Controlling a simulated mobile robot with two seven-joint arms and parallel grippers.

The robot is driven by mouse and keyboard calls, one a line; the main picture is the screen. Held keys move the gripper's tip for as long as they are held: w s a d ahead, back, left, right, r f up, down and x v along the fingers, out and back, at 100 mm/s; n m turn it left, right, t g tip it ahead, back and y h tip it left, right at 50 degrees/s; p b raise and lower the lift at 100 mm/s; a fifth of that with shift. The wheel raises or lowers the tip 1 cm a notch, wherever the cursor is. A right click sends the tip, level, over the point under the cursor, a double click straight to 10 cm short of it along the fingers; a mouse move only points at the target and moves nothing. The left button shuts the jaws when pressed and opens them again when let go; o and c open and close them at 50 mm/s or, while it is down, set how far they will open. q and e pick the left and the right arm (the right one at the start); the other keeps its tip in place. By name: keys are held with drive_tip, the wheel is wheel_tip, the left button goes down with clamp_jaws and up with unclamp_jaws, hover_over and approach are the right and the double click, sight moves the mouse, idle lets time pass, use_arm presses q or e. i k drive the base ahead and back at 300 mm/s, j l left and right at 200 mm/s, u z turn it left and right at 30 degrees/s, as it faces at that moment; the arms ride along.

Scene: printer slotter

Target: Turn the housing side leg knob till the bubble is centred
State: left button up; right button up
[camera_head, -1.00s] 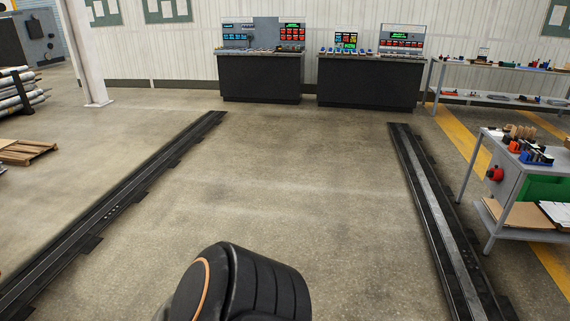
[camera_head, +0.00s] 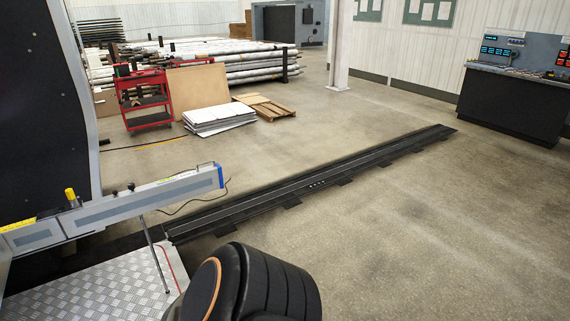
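Neither gripper is in view; only a black rounded link of my own arm shows at the bottom. I cannot make out the leg knob or the bubble. Part of a large machine with a black panel (camera_head: 35,100) stands at the left edge. I cannot tell whether any of these belongs to the housing.
A tread-plate platform (camera_head: 95,285) lies below the beam. A dark floor rail (camera_head: 320,182) runs diagonally beyond it. A red cart (camera_head: 143,98), white sheets (camera_head: 218,119) and a wooden pallet (camera_head: 266,107) stand behind. The floor at right is clear up to a control console (camera_head: 512,101).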

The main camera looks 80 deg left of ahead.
sight(131, 186)
drive_tip(key=u, duration=3.6)
drive_tip(key=i+z, duration=0.15)
drive_tip(key=i, duration=0.3)
drive_tip(key=i+j+z, duration=0.15)
drive_tip(key=i, duration=0.25)
